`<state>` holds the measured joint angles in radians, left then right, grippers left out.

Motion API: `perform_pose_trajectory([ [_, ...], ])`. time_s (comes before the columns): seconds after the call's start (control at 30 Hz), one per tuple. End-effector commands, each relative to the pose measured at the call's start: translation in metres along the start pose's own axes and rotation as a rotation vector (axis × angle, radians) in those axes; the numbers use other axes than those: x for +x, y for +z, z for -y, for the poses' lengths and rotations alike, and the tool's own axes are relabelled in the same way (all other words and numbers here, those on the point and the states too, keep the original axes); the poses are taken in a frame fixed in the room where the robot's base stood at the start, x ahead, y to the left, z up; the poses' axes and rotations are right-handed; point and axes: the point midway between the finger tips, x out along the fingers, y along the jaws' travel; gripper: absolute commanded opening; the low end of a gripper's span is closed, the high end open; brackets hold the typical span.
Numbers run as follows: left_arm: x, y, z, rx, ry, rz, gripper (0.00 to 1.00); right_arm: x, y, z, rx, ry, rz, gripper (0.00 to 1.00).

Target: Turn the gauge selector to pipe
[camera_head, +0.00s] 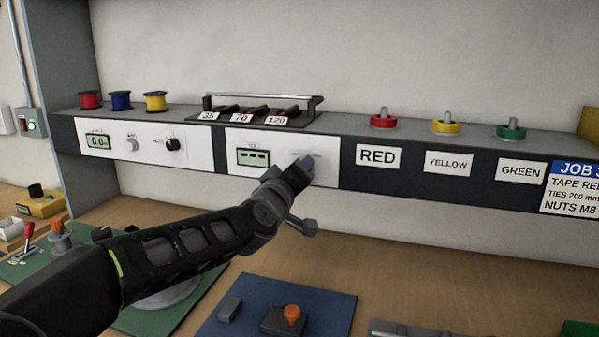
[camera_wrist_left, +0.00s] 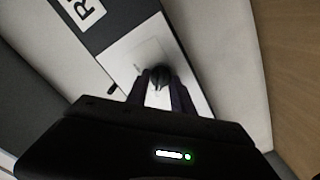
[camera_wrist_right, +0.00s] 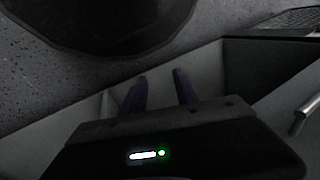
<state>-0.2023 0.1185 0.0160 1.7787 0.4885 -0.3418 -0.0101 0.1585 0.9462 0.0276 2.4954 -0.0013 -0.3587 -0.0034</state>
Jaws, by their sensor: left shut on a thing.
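The gauge panel (camera_head: 240,139) is a white plate on the dark shelf front, with a small display (camera_head: 253,157) showing dashes. My left gripper (camera_head: 306,166) reaches the right part of this plate in the head view and covers the selector there. In the left wrist view my left gripper (camera_wrist_left: 161,88) is shut on a dark round selector knob (camera_wrist_left: 160,72) on the white plate. The knob's pointing direction and most of its labels are hidden or too small to read. My right gripper (camera_wrist_right: 161,92) shows in the right wrist view with its fingers apart and nothing between them.
Another white panel (camera_head: 198,148) with a lit display and a black knob (camera_head: 172,144) is to the left. A rack of handles (camera_head: 262,112) stands on the shelf above. Red, yellow and green parts sit further right. A blue mat (camera_head: 335,310) lies on the bench below.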

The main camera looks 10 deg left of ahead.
Motion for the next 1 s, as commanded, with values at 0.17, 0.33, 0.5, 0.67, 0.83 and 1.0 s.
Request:
perform_pose_trajectory([
  [0.17, 0.0, 0.001, 0.001, 0.0, -0.001, 0.002, 0.0, 0.0, 0.0, 0.0, 0.0, 0.0, 0.0, 0.36],
  [0.33, 0.0, 0.001, 0.0, 0.0, -0.001, 0.001, 0.38, 0.0, 0.0, 0.0, 0.0, 0.0, 0.0, 0.36],
  [0.5, 0.0, 0.0, 0.0, 0.001, 0.0, 0.001, 0.49, 0.0, 0.0, 0.0, 0.0, 0.0, 0.0, 0.36],
  [0.67, 0.0, 0.0, 0.0, 0.001, 0.0, 0.0, 0.49, 0.0, 0.0, 0.0, 0.0, 0.0, 0.0, 0.36],
  [0.83, -0.005, -0.001, 0.0, 0.001, 0.001, -0.001, 0.49, 0.0, 0.0, 0.0, 0.0, 0.0, 0.0, 0.36],
  [1.0, -0.027, -0.001, 0.0, 0.001, 0.002, -0.001, 0.49, 0.002, 0.0, -0.001, 0.0, 0.0, 0.0, 0.36],
])
